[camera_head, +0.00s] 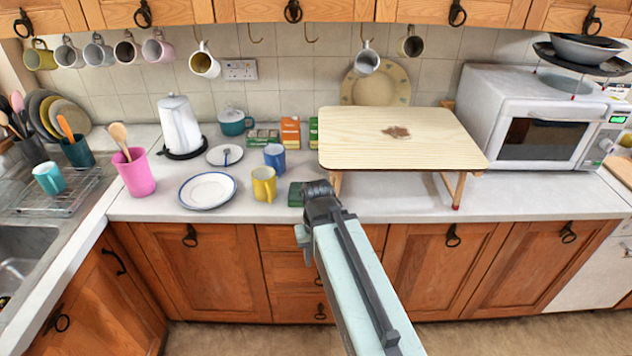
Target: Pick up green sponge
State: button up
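A dark green block (295,194), which looks like the green sponge, lies on the counter near its front edge, just right of the yellow mug. My gripper (316,192) is at the block's right side and hides part of it. I cannot tell whether the gripper touches the block or hovers in front of it. The fingers are small and dark here, so whether they are open or shut does not show.
A yellow mug (264,184), a blue mug (275,157) and a white plate (208,191) stand to the left. A low wooden table (440,140) stands on the counter to the right. A microwave (480,115) is farther right. Mugs hang above.

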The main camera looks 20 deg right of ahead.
aim_at(294, 196)
jog(key=u, duration=2.4)
jog(key=k, duration=0.7)
jog(key=z, duration=0.65)
jog(key=i, duration=1)
jog(key=u, duration=0.05)
